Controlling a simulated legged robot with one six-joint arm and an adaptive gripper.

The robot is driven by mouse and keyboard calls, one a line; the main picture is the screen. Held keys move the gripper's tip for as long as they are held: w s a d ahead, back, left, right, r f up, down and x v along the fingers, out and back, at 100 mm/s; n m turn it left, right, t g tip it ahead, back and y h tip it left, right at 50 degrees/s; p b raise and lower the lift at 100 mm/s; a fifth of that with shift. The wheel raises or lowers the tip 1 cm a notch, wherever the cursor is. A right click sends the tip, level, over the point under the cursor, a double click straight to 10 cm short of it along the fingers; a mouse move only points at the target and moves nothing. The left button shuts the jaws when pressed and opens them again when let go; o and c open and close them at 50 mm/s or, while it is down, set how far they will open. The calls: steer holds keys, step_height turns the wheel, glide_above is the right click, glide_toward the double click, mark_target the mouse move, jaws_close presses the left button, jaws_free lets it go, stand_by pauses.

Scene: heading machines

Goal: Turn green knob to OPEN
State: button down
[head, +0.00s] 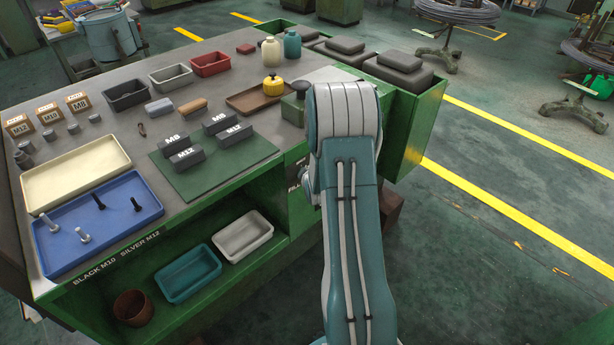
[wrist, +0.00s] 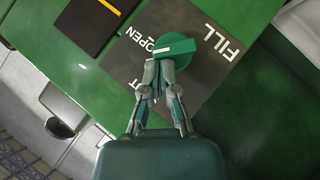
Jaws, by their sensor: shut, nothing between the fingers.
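The green knob (wrist: 179,50) is round with a raised bar handle carrying a pale stripe, seen in the wrist view on a dark label plate (wrist: 150,32). The plate reads FILL and OPEN, and another word is partly covered. My gripper (wrist: 165,62) is shut with nothing between its fingers. Its fingertips are at the near side of the knob's bar; I cannot tell whether they touch. In the head view my arm hides the knob and the gripper, and only a bit of the lettered panel shows beside it.
The green workbench (head: 270,210) holds a blue tray (head: 150,208), a cream tray (head: 75,172), a green mat (head: 180,185) with labelled blocks, and several bins. Green boxes with dark pads (head: 398,62) stand at the right end.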

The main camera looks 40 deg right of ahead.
steer(key=shift+d+m+g+y, duration=0.3)
steer(key=shift+d+m+y, duration=0.2)
steer(key=shift+y, duration=0.3)
steer(key=shift+w+d+f, duration=0.1)
steer(key=shift+d+f, duration=0.05)
steer(key=shift+d, duration=0.5)
stand_by(0.5)
